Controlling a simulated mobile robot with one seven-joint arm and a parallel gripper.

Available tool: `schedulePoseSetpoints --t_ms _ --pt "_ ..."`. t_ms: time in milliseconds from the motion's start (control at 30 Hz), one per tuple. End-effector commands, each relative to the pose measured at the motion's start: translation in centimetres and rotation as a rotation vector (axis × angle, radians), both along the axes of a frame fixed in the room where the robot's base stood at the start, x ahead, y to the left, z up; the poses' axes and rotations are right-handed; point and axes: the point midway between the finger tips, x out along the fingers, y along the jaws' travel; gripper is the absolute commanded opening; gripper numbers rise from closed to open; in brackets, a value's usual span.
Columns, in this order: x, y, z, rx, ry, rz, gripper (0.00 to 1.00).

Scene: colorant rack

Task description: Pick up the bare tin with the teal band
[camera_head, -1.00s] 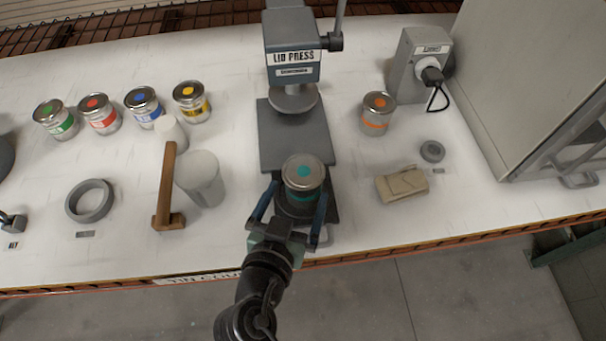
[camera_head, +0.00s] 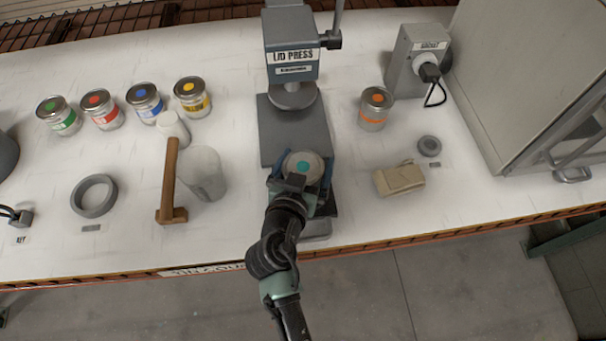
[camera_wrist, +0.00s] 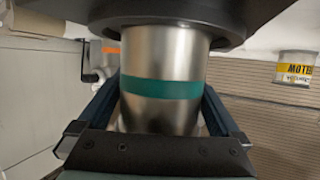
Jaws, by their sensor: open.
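The bare metal tin with the teal band (camera_wrist: 165,60) fills the middle of the wrist view, which looks upside down. The tin stands on a dark round support (camera_wrist: 250,25). My gripper (camera_head: 299,172) is open, with one blue finger on each side of the tin. In the wrist view the fingers flank the tin and the teal band lies between them. Whether either finger touches the tin I cannot tell.
The lid press (camera_head: 291,60) stands behind the tin. A wooden-handled tool (camera_head: 169,185) and a pale cup (camera_head: 203,175) are to the left. An orange-banded tin (camera_head: 375,112) and a beige block (camera_head: 399,179) are to the right. Several coloured tins stand at the back left.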

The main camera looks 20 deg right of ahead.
Motion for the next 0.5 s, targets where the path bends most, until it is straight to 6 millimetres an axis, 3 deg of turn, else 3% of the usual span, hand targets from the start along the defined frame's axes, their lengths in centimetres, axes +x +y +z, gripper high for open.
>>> schedulePoseSetpoints --t_ms 67,500 --pt "-0.01 0.0 0.01 0.0 0.0 0.0 1.0" --pt "-0.04 0.02 0.04 0.0 0.0 0.0 0.21"
